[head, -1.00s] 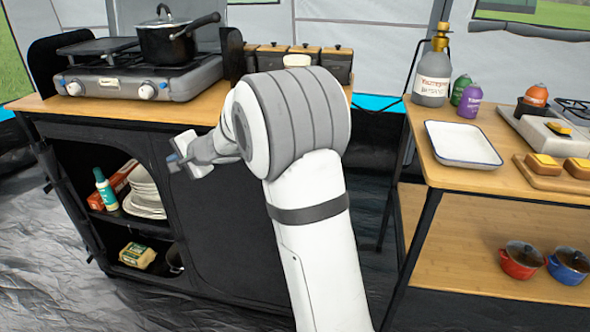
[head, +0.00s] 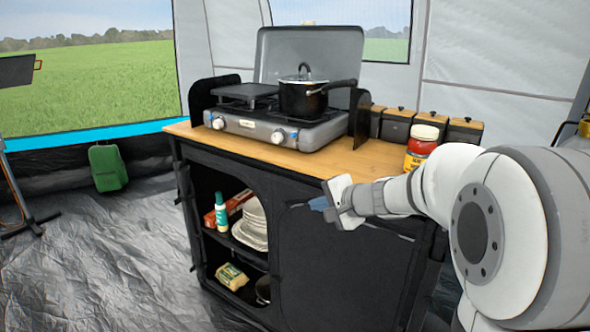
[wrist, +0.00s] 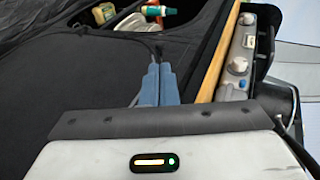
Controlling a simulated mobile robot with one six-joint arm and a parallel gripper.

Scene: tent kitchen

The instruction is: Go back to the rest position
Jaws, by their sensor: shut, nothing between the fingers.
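My gripper (head: 318,204) is in front of the black cabinet (head: 330,265), below its wooden top. In the wrist view its two blue-grey fingers (wrist: 157,82) lie side by side, shut with nothing between them. They point along the cabinet's dark front toward the open shelves. My arm reaches in from the right of the head view and hides the cabinet's right end.
A stove (head: 272,128) with a black pot (head: 303,98) stands on the wooden top (head: 350,160).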

